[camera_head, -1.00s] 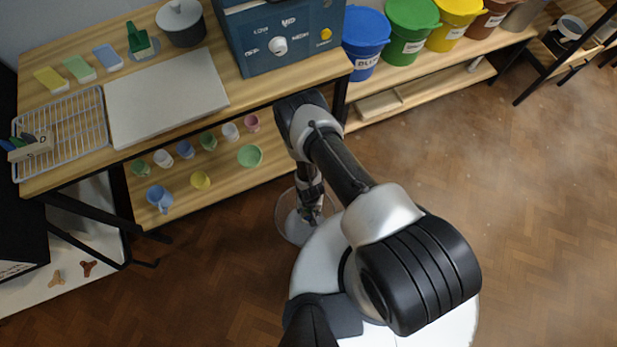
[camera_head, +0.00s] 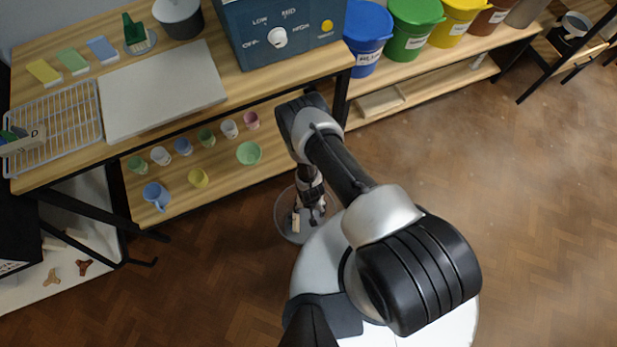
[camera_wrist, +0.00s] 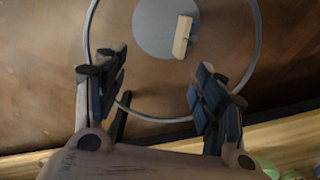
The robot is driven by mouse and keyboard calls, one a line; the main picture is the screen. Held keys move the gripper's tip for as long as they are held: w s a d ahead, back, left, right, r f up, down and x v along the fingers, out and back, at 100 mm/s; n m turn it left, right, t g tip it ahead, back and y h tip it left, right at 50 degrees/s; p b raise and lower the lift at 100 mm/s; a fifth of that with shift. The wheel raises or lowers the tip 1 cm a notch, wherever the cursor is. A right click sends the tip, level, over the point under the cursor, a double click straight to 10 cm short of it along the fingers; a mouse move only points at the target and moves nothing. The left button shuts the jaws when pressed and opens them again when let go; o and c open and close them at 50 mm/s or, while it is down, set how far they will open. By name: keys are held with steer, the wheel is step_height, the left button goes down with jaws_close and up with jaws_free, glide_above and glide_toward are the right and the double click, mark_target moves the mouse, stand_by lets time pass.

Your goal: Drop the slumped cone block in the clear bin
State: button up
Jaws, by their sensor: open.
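The clear bin (camera_head: 279,226) stands on the floor beside my base. Its round rim (camera_wrist: 88,42) and grey base disc (camera_wrist: 150,38) show in the wrist view. A pale beige block (camera_head: 296,222), apparently the slumped cone block, is inside the bin. In the wrist view the block (camera_wrist: 182,37) appears over the base disc, beyond my fingertips and apart from them. I cannot make out cones on it, or whether it rests on the bottom. My gripper (camera_wrist: 158,78) is open and empty above the bin; it also shows in the head view (camera_head: 313,211).
A similar block with upright-looking cones (camera_head: 22,142) is on the wire rack (camera_head: 70,122) on the workbench. Several small cups and a blue mug (camera_head: 156,195) stand on the shelf below. Lidded buckets (camera_head: 415,30) stand at the back. The floor at right is clear.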

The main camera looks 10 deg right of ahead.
step_height(320, 180, up, 12)
stand_by(0.7)
stand_by(0.4)
steer(key=w+r+t, duration=0.1)
steer(key=w+r, duration=0.5)
steer(key=r, duration=0.3)
steer(key=w+r, duration=0.6)
steer(key=r, duration=0.4)
step_height(320, 180, up, 18)
steer(key=w+d+n+t, duration=0.1)
steer(key=d, duration=0.1)
steer(key=s+d+r+n+t, duration=0.1)
steer(key=s+d+r, duration=0.15)
steer(key=r, duration=0.55)
steer(key=s+d+r, duration=0.2)
steer(key=s+r, duration=0.2)
steer(key=r, duration=0.4)
steer(key=s+d+r, duration=0.1)
steer(key=s+r, duration=0.3)
steer(key=s, duration=0.3)
steer(key=s+d+r+t, duration=0.1)
steer(key=s+r, duration=0.3)
steer(key=s, duration=0.2)
steer(key=shift+s+d+n+t, duration=0.25)
steer(key=shift+s+n+t, duration=0.05)
steer(key=shift+s+n, duration=0.1)
